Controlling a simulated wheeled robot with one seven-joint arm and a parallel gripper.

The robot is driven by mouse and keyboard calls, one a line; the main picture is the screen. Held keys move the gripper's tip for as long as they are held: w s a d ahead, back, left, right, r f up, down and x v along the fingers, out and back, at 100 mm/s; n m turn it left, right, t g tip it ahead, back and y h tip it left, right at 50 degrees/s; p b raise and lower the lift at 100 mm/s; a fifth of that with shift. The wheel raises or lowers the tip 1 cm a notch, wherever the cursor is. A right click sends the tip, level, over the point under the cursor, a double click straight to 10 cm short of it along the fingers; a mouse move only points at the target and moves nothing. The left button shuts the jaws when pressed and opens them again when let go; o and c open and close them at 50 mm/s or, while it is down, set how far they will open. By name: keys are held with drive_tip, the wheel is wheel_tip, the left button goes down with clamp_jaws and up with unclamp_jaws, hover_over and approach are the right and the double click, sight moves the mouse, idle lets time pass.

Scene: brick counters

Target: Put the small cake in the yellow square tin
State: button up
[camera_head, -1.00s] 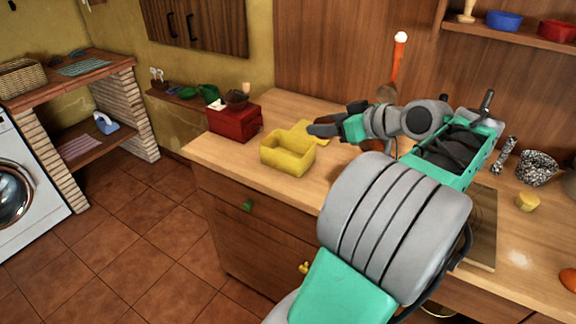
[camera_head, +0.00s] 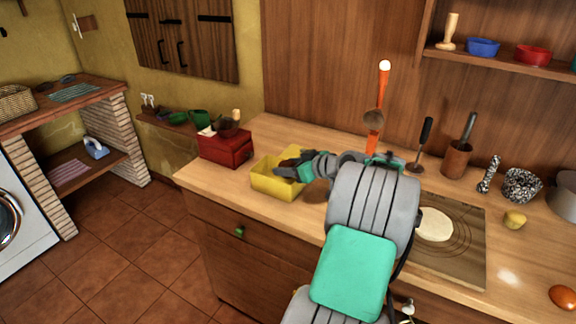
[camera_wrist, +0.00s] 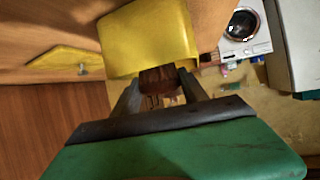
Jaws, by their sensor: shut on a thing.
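The yellow square tin (camera_head: 277,187) stands open-topped on the wooden counter, left of my arm. My gripper (camera_head: 286,169) is at the tin's opening, its fingers reaching over the right side. In the wrist view, my gripper (camera_wrist: 160,84) is shut on a small dark brown cake (camera_wrist: 158,78), which sits between the fingertips. The tin's yellow wall (camera_wrist: 150,35) is just beyond it there. I cannot tell how deep the cake is relative to the rim.
A red box (camera_head: 225,148) stands left of the tin. A brown rounded thing (camera_head: 316,191) is right of the tin. A flat yellow piece (camera_wrist: 62,62) lies near the tin in the wrist view. A board with pale dough (camera_head: 434,225) lies to the right.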

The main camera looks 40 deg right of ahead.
drive_tip(key=shift+f+b, duration=0.45)
drive_tip(key=shift+b, duration=0.15)
drive_tip(key=shift+f, duration=0.15)
drive_tip(key=o, duration=1.1)
